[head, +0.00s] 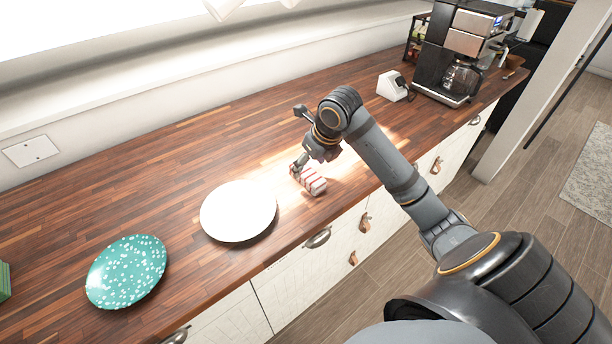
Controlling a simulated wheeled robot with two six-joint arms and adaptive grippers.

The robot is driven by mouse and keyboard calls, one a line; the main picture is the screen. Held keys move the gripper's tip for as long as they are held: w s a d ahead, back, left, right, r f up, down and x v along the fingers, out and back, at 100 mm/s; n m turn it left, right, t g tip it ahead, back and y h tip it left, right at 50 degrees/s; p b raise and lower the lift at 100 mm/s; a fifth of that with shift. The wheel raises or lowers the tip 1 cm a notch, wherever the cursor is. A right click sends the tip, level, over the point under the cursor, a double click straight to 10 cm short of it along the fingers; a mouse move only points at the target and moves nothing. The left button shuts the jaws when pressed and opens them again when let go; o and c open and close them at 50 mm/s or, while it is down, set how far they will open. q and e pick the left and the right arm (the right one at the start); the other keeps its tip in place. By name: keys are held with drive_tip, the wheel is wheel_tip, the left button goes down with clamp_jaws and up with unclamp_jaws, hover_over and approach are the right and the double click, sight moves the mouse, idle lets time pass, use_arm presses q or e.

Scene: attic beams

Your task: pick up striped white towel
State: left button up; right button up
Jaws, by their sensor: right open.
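The striped white towel (314,183) is a small folded bundle with red stripes. It lies on the wooden counter, right of the white plate, near the counter's front edge. My right gripper (301,166) is open and points down at the towel's upper left end. Its fingers overlap the towel's edge in the view, and I cannot tell whether they touch it. The arm hides part of the counter behind the towel. My left gripper is not in view.
A white plate (238,211) and a teal speckled plate (127,271) lie on the wooden counter (180,170) to the left. A coffee machine (462,50) and a small white device (393,87) stand at the far right. The counter behind the plates is clear.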

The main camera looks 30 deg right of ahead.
sight(307, 171)
drive_tip(key=shift+p+x, duration=0.35)
drive_tip(key=shift+x, duration=0.5)
drive_tip(key=x, duration=0.2)
drive_tip(key=shift+d+f, duration=0.15)
drive_tip(key=shift+f, duration=0.25)
drive_tip(key=shift+w+f, duration=0.15)
drive_tip(key=shift+f, duration=0.1)
drive_tip(key=c, duration=1.2)
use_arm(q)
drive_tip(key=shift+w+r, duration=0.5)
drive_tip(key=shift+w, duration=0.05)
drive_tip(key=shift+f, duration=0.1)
use_arm(e)
drive_tip(key=shift+r, duration=0.2)
